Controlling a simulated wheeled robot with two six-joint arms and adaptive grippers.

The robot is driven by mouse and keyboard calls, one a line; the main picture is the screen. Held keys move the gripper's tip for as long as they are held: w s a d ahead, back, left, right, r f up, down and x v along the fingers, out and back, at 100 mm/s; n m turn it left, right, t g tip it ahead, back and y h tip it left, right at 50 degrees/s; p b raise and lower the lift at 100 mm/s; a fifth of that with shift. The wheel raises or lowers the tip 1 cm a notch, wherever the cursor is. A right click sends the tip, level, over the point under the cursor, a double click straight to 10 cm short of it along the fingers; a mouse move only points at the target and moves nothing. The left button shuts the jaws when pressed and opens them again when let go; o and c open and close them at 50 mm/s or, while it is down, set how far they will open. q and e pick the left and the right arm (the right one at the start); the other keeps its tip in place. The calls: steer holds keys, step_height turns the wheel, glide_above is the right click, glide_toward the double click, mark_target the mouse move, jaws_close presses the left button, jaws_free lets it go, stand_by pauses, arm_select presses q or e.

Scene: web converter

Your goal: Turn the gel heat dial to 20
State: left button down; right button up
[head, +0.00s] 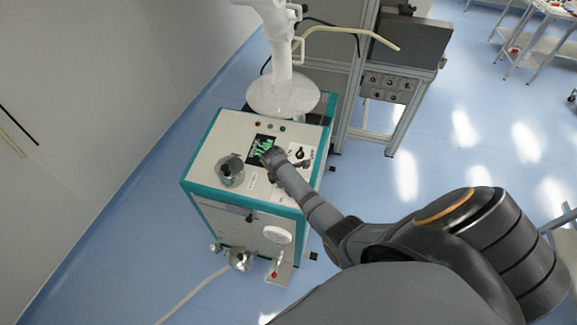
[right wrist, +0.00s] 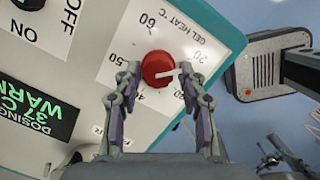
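The gel heat dial (right wrist: 158,69) is a round red knob on a white panel in the right wrist view. Its white pointer line points to the right in that view, towards my right fingertip. Printed numbers ring it, with 60 and 50 readable; some others are partly covered by my fingers. My right gripper (right wrist: 158,72) is open, with one finger on each side of the dial; I cannot tell whether they touch it. In the head view my right gripper (head: 271,156) is over the machine's top panel and hides the dial. My left gripper is not in view.
The teal-edged machine (head: 207,163) has a green-lit display (head: 260,148), a round metal fitting (head: 230,172) and a glass vessel (head: 282,95) behind. A metal frame with a control box (head: 388,87) stands at back right.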

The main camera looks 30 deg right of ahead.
steer(key=shift+o, duration=0.9)
steer(key=shift+w, duration=0.1)
steer(key=shift+r, duration=0.2)
steer(key=v, duration=1.1)
steer(key=shift+r, duration=0.3)
steer(key=shift+a, duration=0.1)
